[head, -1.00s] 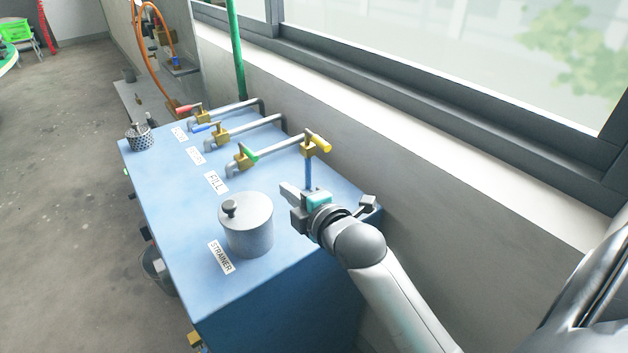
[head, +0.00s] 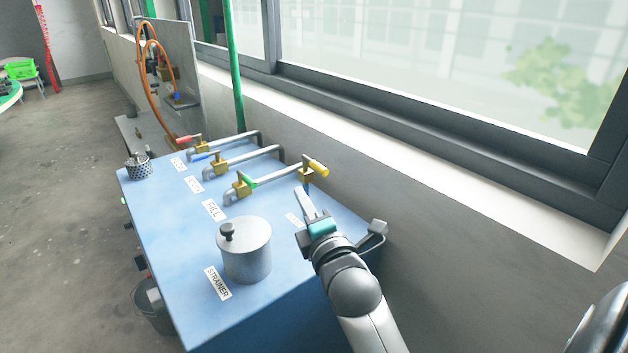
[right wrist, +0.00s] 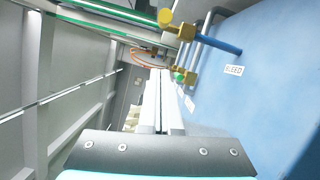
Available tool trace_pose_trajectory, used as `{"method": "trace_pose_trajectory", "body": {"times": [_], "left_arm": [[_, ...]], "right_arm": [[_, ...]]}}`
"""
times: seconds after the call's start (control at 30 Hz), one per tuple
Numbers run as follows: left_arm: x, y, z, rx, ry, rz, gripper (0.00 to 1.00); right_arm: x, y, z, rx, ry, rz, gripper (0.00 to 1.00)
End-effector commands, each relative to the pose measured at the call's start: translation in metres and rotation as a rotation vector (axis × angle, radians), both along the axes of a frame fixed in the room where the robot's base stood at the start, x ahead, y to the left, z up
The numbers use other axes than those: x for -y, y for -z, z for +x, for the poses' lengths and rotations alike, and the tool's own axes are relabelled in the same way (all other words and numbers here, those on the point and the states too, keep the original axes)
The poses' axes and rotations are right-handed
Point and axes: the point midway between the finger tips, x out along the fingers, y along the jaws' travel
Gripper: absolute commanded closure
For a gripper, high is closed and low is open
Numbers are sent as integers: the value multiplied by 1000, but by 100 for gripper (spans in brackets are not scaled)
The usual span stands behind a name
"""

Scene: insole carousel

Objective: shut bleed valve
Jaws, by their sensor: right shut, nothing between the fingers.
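The bleed valve (head: 305,175) has a brass body on an upright blue pipe at the right back of the blue cabinet top. Its yellow handle (head: 318,167) sticks out sideways, across the pipe. In the right wrist view the yellow handle (right wrist: 166,18) shows at the top, with the blue pipe (right wrist: 220,44) and a BLEED label (right wrist: 234,70) beside it. My right gripper (head: 306,199) is shut and empty, its fingers pointing up towards the valve. The fingertips overlap the pipe in the head view; I cannot tell whether they touch. My left gripper is out of view.
The cabinet top (head: 185,235) holds a lidded metal pot (head: 246,252), a perforated strainer basket (head: 139,167) and valves with red, blue and green handles (head: 247,181). The wall and window ledge (head: 400,165) run close behind the valve.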

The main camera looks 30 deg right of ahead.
Motion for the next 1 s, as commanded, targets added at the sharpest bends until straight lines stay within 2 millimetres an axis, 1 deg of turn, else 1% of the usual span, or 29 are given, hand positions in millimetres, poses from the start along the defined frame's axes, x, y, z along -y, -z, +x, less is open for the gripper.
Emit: {"method": "trace_pose_trajectory", "body": {"times": [0.03, 0.23, 0.33, 0.5, 0.63, 1.0], "left_arm": [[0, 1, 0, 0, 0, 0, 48], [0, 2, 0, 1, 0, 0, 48], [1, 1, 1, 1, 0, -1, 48], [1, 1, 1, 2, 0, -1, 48], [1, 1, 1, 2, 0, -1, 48], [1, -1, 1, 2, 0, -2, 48]], "right_arm": [[2, -1, 8, 4, 0, 1, 100], [8, -3, 36, 3, -1, 1, 100], [25, -5, 34, 0, 1, -4, 100], [41, -8, 34, 0, 0, -2, 100], [46, -10, 34, 0, -1, 0, 100], [48, -10, 34, 0, -1, -1, 100]]}}
